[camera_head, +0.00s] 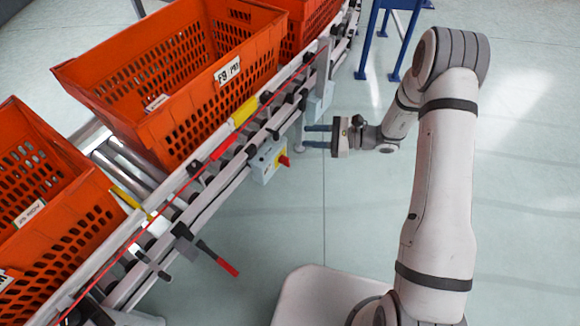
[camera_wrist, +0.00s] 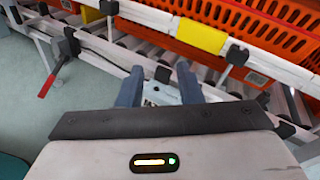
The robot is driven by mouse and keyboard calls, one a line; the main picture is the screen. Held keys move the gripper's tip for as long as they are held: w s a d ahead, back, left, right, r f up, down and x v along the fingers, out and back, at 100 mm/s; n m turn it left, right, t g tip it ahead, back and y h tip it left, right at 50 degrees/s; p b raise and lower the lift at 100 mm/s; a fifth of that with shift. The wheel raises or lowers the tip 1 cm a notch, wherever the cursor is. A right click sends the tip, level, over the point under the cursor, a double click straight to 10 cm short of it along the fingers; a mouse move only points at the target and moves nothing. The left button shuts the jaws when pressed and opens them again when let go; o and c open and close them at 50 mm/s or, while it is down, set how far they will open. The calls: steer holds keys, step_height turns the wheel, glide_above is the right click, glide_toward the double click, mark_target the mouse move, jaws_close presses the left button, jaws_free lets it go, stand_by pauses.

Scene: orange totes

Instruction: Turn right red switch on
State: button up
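A red rotary switch (camera_head: 284,160) with a yellow backing sits on a small grey box (camera_head: 266,161) on the conveyor's side, in the head view. My gripper (camera_head: 317,136) is to the right of and slightly above the switch in that view, with its fingers pointing at the conveyor. Its two blue-grey fingers are apart with nothing held, and they also show in the wrist view (camera_wrist: 160,86). A pale box part (camera_wrist: 160,94) shows between the fingertips there. The red switch cannot be made out in the wrist view. I cannot tell the switch's on or off position.
Orange totes (camera_head: 190,88) stand on the roller conveyor. A red-handled lever (camera_head: 222,262) sticks out from the conveyor's side, also in the wrist view (camera_wrist: 47,86). Another grey box (camera_head: 320,101) is on the rail farther back. A blue stand (camera_head: 392,45) is behind.

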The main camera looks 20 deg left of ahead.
mark_target(280, 154)
steer(key=w+f+m+t+y+b, duration=0.1)
steer(key=w+f+m+t+b, duration=0.2)
steer(key=f, duration=0.8)
steer(key=f+m+t+b, duration=0.2)
steer(key=f+m+t, duration=0.25)
steer(key=f, duration=0.65)
steer(key=shift+g, duration=0.35)
steer(key=b+x, duration=0.1)
steer(key=x, duration=0.7)
steer(key=shift+w+a+f+b, duration=0.2)
steer(key=shift+a+b, duration=0.1)
steer(key=shift+b, duration=0.05)
steer(key=shift+c, duration=0.4)
jaws_close()
